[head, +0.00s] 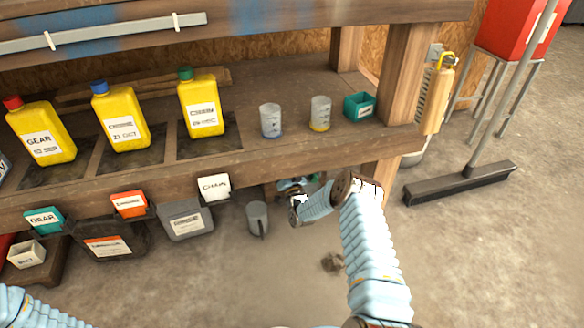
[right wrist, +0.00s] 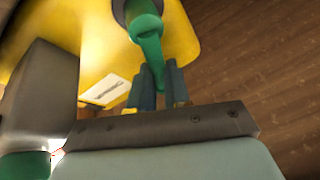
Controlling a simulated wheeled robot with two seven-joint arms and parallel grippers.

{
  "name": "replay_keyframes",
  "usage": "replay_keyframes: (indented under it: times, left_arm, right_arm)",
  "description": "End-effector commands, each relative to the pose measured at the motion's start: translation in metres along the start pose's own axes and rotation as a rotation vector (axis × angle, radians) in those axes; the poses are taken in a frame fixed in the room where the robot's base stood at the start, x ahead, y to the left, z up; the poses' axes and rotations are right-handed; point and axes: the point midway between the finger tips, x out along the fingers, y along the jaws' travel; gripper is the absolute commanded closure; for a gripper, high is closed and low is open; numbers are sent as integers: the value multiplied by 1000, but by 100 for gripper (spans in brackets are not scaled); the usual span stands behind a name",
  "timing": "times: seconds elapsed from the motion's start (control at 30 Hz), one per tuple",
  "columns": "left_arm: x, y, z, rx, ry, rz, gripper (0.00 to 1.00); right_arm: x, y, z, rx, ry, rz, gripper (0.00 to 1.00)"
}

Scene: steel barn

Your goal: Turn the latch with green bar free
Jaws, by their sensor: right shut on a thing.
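In the right wrist view, the latch's green bar (right wrist: 149,45) hangs in front of a yellow body (right wrist: 185,35) with a white label. My right gripper (right wrist: 157,85) is shut on the lower end of the bar, with a finger on each side. In the head view, my right arm bends down and reaches below the front of the bench; the latch cannot be made out there. My left arm's sleeve shows at the bottom left corner, and its gripper is out of the picture.
The wooden bench (head: 300,160) carries yellow jugs (head: 203,105), two cups (head: 270,122) and a small green box (head: 359,106). A broom (head: 460,182) stands at right. A dark grey block (right wrist: 40,100) is close to my right gripper.

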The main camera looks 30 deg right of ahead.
Motion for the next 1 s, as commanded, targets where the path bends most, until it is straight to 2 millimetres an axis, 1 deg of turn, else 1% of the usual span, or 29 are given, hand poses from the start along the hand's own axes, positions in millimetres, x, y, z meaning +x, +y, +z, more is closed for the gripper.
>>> replay_keyframes:
  times: [0.03, 0.2, 0.5, 0.7, 1.0]
  left_arm:
    - [-4, 2, 0, 0, 0, 0, 59]
    - [-9, 4, 0, 1, -1, 0, 59]
    - [-9, 4, 0, 1, -2, 1, 59]
    - [-8, 4, 0, 1, -2, 1, 59]
    - [-8, 3, 0, 1, -2, 0, 59]
  right_arm:
    - [2, -3, 1, -36, -14, -18, 100]
    - [1, -8, 1, -155, -41, -67, 100]
    - [-5, -13, 1, -297, -71, -124, 100]
    - [-7, -16, 1, -338, -80, -141, 100]
    - [-8, -16, 2, -351, -84, -147, 100]
